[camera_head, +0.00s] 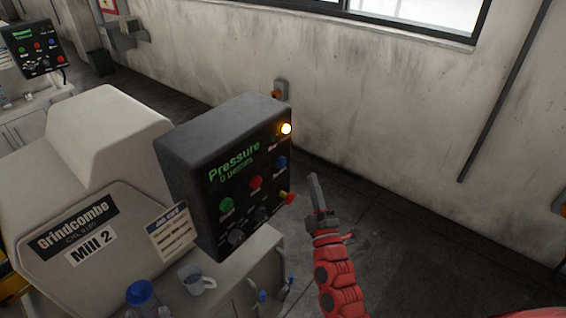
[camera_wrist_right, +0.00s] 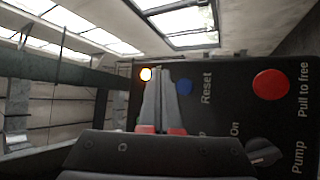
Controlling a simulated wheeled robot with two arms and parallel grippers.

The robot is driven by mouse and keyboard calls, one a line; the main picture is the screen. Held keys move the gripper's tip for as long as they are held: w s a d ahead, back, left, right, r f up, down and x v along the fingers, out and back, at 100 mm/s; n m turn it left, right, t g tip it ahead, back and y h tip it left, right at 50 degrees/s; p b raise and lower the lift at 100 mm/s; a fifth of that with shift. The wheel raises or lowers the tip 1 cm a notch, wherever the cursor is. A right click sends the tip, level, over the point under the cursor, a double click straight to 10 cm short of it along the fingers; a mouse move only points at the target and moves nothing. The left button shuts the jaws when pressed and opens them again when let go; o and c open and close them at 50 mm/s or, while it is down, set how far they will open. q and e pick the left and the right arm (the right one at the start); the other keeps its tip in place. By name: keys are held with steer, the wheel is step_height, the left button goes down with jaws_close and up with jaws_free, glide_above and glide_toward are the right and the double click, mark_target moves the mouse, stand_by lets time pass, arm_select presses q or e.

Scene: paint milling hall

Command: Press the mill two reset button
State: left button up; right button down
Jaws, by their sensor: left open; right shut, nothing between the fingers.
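The mill two control box (camera_head: 185,160) stands on a cabinet beside the white mill housing marked Mill 2 (camera_head: 95,250). Its screen reads Pressure, 0. The blue reset button (camera_head: 281,162) is on the right of the panel, under a lit amber lamp (camera_head: 286,128). In the right wrist view the blue button (camera_wrist_right: 185,88) sits by the label Reset. My right gripper (camera_head: 315,180) is shut and empty, to the right of the box. In the wrist view its fingertips (camera_wrist_right: 160,88) appear just beside the button; contact cannot be told. My left gripper is not in view.
A red stop button (camera_head: 288,198) juts from the panel's lower right; Pull to free shows in the wrist view. Green (camera_head: 226,204) and red (camera_head: 255,181) buttons are close by. A mug (camera_head: 196,279) and blue-lidded container (camera_head: 142,293) stand below.

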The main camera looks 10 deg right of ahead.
mark_target(285, 159)
steer(key=w+a, duration=0.4)
steer(key=w, duration=0.1)
steer(key=shift+w, duration=0.15)
steer(key=shift+a+r, duration=0.1)
steer(key=shift+a, duration=0.05)
stand_by(1.9)
steer(key=shift+w+a, duration=0.2)
steer(key=shift+w, duration=0.1)
steer(key=shift+w+a, duration=0.3)
steer(key=shift+w, duration=0.05)
stand_by(0.8)
steer(key=shift+s+d, duration=0.1)
steer(key=shift+s+d+p, duration=0.35)
steer(key=shift+s+d, duration=0.1)
steer(key=shift+s, duration=0.15)
stand_by(0.3)
